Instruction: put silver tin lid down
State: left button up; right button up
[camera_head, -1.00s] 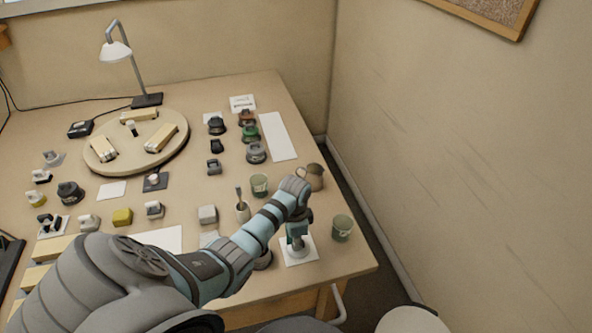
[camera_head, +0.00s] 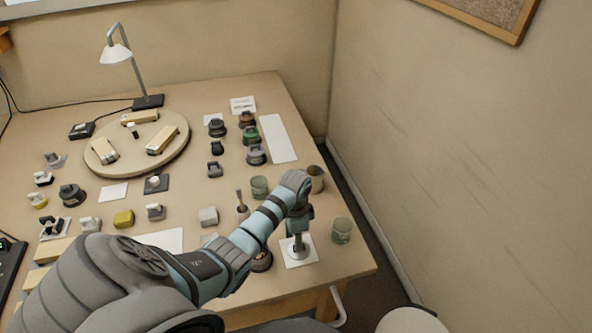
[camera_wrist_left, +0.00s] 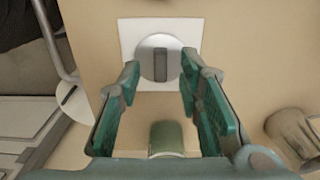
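The silver tin lid (camera_head: 299,251) lies on a white square (camera_head: 300,262) near the table's front right corner. In the left wrist view the round lid (camera_wrist_left: 147,58) with its dark upright bar handle rests flat on the white square (camera_wrist_left: 128,30). My left gripper (camera_head: 299,236) points down just above the lid. In the wrist view its teal fingers (camera_wrist_left: 160,75) are spread wide, one on either side of the handle, with visible gaps and nothing between them held. My right gripper is not in view.
A green cup (camera_head: 342,230) stands right of the white square, near the table edge. Another green cup (camera_head: 260,186), a jug (camera_head: 316,178) and a small pot with a brush (camera_head: 242,209) stand behind. The round board (camera_head: 180,158) is farther back left.

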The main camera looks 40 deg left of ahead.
pick_arm(q)
notch_tip(320, 180, up, 9)
jog(key=p, duration=0.1)
jog(key=shift+p, duration=0.4)
jog(key=shift+f, duration=0.1)
